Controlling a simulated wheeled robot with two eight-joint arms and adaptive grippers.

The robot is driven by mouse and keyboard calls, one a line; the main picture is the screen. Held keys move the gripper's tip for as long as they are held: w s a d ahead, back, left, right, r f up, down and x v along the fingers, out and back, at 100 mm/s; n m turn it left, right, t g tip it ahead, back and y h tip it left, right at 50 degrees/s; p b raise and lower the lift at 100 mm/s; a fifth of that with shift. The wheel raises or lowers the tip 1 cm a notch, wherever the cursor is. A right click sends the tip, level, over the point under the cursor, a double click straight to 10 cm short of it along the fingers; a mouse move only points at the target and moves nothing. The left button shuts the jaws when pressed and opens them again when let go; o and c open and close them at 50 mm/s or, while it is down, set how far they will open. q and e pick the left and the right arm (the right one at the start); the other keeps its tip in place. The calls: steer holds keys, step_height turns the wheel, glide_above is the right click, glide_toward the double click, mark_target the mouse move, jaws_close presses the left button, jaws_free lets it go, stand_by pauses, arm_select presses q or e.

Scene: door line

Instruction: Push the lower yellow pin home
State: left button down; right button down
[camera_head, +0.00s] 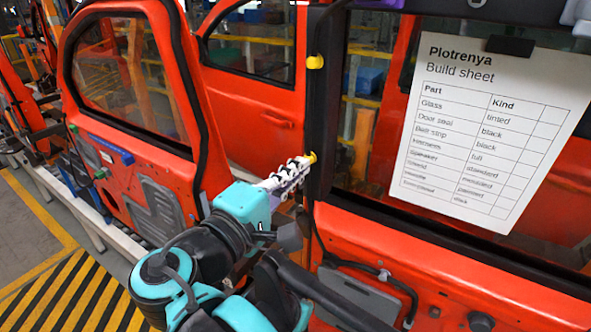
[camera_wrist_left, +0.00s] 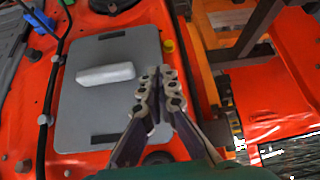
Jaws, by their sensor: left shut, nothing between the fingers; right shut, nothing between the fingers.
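The upper yellow pin (camera_head: 315,62) is higher on the same edge. My left gripper (camera_wrist_left: 160,73) is shut and empty in the left wrist view, in front of a grey panel (camera_wrist_left: 85,125). A small yellow spot (camera_wrist_left: 169,46) shows just beyond its tips; I cannot tell what it is.
A build sheet (camera_head: 487,125) hangs over the window of the near red door (camera_head: 450,275). Another red door (camera_head: 135,185) stands at left. A white bar (camera_wrist_left: 106,74) lies across the grey panel. A dark cable (camera_head: 385,275) runs along the near door. Striped floor (camera_head: 75,295) shows at lower left.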

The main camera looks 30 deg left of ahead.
steer(key=shift+w, duration=0.3)
stand_by(0.4)
steer(key=shift+w, duration=0.15)
steer(key=shift+w, duration=0.2)
steer(key=s, duration=0.7)
steer(key=shift+a, duration=0.25)
step_height(320, 180, up, 10)
stand_by(0.7)
